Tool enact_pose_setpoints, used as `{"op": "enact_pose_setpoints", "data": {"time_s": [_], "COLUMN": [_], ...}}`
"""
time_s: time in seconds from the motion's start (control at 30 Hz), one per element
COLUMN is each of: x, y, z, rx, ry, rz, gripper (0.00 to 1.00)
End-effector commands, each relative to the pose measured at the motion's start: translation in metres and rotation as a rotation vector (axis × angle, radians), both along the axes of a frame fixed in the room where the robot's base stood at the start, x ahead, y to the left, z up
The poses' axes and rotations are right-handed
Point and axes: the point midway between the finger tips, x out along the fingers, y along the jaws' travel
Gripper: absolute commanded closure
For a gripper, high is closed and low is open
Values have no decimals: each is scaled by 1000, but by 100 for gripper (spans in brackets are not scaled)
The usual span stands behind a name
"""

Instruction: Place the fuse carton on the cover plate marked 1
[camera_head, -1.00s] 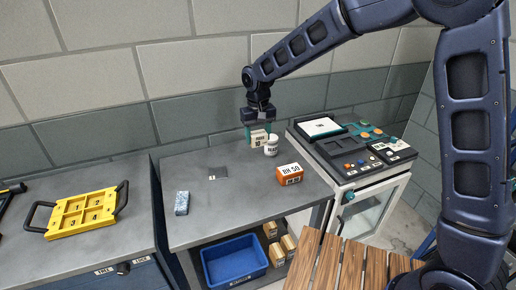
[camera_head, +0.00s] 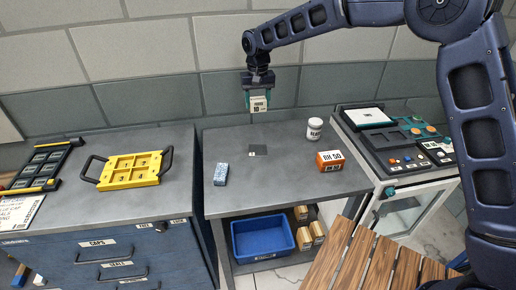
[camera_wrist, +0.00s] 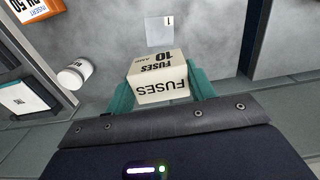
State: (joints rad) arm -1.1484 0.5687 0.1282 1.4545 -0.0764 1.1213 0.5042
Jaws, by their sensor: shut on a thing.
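My gripper (camera_head: 257,101) is shut on the fuse carton (camera_head: 259,104), a small cream box lettered "FUSES 10 AMP", and holds it above the back of the middle bench. In the wrist view the carton (camera_wrist: 158,80) sits between the teal fingers. The cover plate marked 1 (camera_head: 257,150) is a small grey square lying flat on the bench top, below the carton and apart from it. In the wrist view the plate (camera_wrist: 158,36) shows just beyond the carton, its "1" readable and its top bare.
A white jar (camera_head: 314,129) and an orange box (camera_head: 330,161) stand right of the plate. A blue speckled block (camera_head: 221,174) lies to its left. A yellow tray (camera_head: 131,170) is on the left bench. A control console (camera_head: 398,139) stands at the right. Bench around the plate is clear.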

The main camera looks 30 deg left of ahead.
Motion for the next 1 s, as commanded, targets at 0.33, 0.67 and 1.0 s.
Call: {"op": "enact_pose_setpoints", "data": {"time_s": [0.33,0.67,1.0], "x": [0,-1,0], "y": [-1,0,0], "z": [-72,-137,-160], "rx": [-5,-3,-1], "ry": [1,0,0], "rz": [0,1,1], "gripper": [70,70,70]}}
